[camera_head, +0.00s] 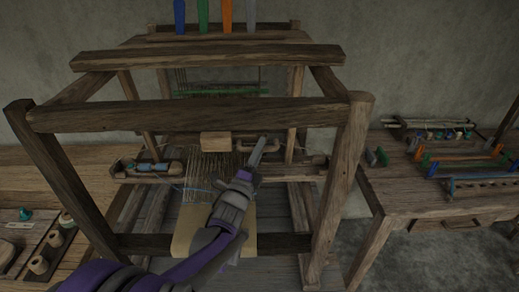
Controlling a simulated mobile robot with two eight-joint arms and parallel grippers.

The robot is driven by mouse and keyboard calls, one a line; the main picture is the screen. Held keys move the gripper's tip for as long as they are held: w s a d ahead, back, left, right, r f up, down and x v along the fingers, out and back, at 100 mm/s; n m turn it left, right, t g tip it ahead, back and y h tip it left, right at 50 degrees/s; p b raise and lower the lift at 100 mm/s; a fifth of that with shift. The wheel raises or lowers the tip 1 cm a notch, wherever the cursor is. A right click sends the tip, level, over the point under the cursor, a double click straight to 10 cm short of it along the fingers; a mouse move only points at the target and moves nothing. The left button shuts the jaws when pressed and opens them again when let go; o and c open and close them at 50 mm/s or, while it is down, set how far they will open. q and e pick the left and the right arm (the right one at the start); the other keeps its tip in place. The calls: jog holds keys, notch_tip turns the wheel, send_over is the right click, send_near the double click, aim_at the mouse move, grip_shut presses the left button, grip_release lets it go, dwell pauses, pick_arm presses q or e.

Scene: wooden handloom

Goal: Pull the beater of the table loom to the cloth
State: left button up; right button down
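The wooden table loom (185,115) stands in the middle of the head view, with pale warp threads (208,165) through its centre. The beater seems to be the crosswise wooden part inside the frame, with a light wooden block (215,141) at its middle. Beige cloth (190,240) lies at the near side, partly hidden by my arm. My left gripper (259,150) reaches in over the cloth, its grey fingers just right of the block and near the crosswise part. Contact and finger opening cannot be made out. My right gripper is not in view.
The loom's thick front crossbar (180,115) and right post (342,175) stand close around my arm. A shuttle (155,168) lies at the left. Spools (55,238) sit on the left table. A side table (440,195) with coloured tools is at the right.

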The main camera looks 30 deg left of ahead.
pick_arm(q)
grip_shut()
dwell(1.3)
